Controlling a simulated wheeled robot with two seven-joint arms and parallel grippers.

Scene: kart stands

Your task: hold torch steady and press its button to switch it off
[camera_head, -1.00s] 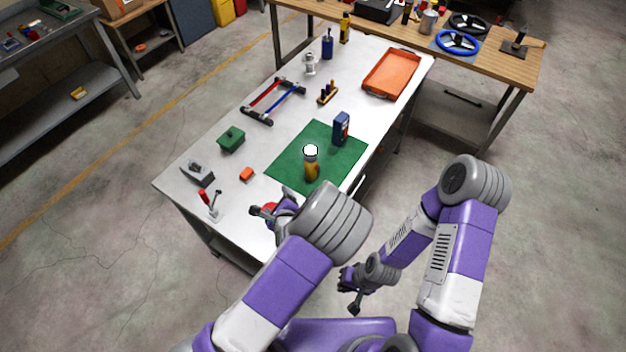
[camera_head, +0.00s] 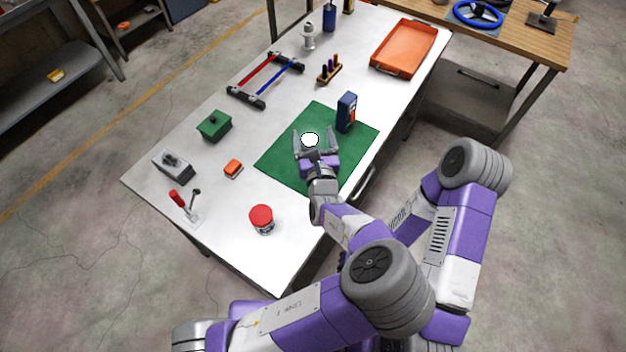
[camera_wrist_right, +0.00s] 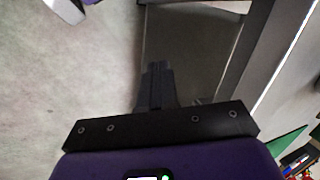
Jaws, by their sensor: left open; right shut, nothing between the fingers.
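The torch (camera_head: 310,139) stands upright on the green mat (camera_head: 283,160); its white, bright top shows in the head view, and its yellow body is now hidden by my left gripper. My left gripper (camera_head: 315,137) is open, with its fingers on either side of the torch's top; I cannot tell whether they touch it. The torch's button is not visible. My right gripper (camera_wrist_right: 157,75) is shut and empty in the right wrist view, pointing at the floor and the bench's underside. In the head view it is hidden behind my left arm.
A blue box-shaped device (camera_head: 346,112) stands on the mat right of the torch. An orange block (camera_head: 233,168), a green box (camera_head: 214,126) and an orange tray (camera_head: 404,48) are also on the white table (camera_head: 214,228).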

